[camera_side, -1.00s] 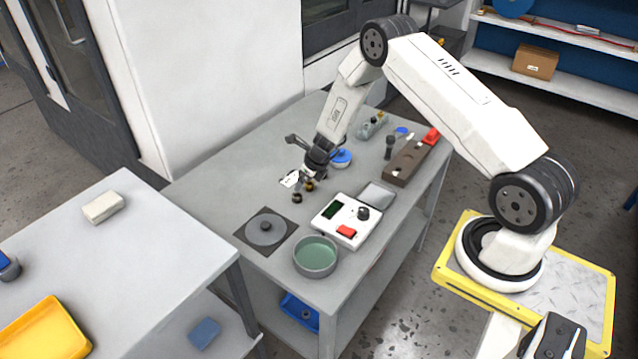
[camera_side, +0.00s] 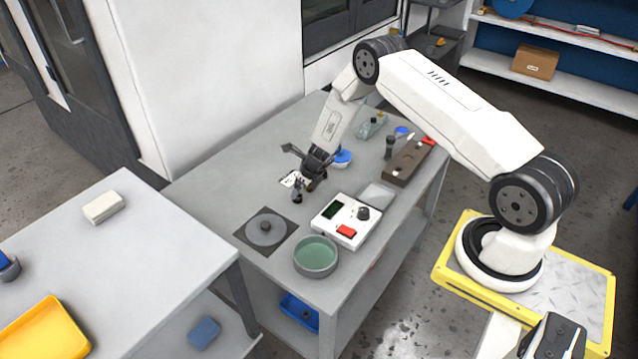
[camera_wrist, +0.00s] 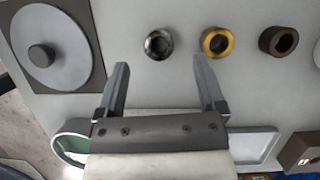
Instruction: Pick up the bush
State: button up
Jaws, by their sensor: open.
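Three short ring-shaped bushes stand in a row on the grey table in the wrist view: a dark, shiny one (camera_wrist: 158,45), a brass-coloured one (camera_wrist: 217,42) and a dark brown one (camera_wrist: 278,40). I cannot tell which one the task means. My gripper (camera_wrist: 161,63) is open and empty, its fingertips just short of the row. The dark ring lies ahead of the gap between the fingers, and the brass one lies ahead of the right finger. In the side view my gripper (camera_side: 304,187) is low over the table and hides most of the rings.
A grey disc with a knob (camera_side: 265,229) lies on a dark square plate. A green-filled bowl (camera_side: 316,257) and a white control box with a red button (camera_side: 346,221) stand at the front. A brown block (camera_side: 408,160) is to the right.

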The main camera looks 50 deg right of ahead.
jog(key=shift+x, duration=2.05)
grip_shut()
